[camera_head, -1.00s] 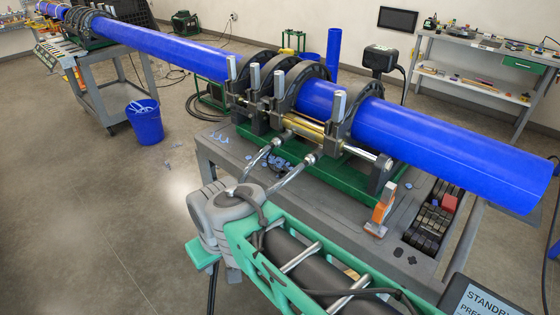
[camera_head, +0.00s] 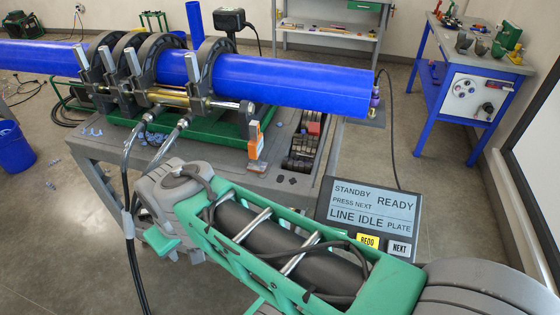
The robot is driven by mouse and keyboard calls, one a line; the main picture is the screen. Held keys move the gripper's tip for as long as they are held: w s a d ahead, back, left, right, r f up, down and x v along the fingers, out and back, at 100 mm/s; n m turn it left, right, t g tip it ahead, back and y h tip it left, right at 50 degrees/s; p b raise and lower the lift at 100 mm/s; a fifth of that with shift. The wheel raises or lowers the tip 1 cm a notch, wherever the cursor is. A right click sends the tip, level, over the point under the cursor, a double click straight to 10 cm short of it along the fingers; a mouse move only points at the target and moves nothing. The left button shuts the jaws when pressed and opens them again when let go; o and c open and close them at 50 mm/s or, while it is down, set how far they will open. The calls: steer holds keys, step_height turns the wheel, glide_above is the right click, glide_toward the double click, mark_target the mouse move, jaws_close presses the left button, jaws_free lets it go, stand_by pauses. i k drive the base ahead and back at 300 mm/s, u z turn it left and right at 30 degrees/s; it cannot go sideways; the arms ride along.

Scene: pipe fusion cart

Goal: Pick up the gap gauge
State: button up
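I cannot tell for sure which thing is the gap gauge. An orange and grey tool (camera_head: 256,140) stands upright at the right end of the pipe clamp machine, on the grey cart top (camera_head: 225,158); it may be the gauge. It stands below the blue pipe (camera_head: 300,84). My gripper is not in view; only green, grey and black links of my arm show in the foreground, in front of the cart.
The clamp machine (camera_head: 150,70) holds the pipe over a green base, with two hoses toward me. Dark blocks and a red one (camera_head: 313,128) lie in a tray on the right. A status panel (camera_head: 371,208) stands nearer. A blue workbench (camera_head: 450,85) stands right, with floor between.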

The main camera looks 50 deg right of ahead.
mark_target(256, 145)
steer(key=k, duration=0.1)
steer(key=z, duration=3.9)
steer(key=k, duration=1.85)
steer(key=u, duration=2.2)
steer(key=i, duration=1)
steer(key=u, duration=0.05)
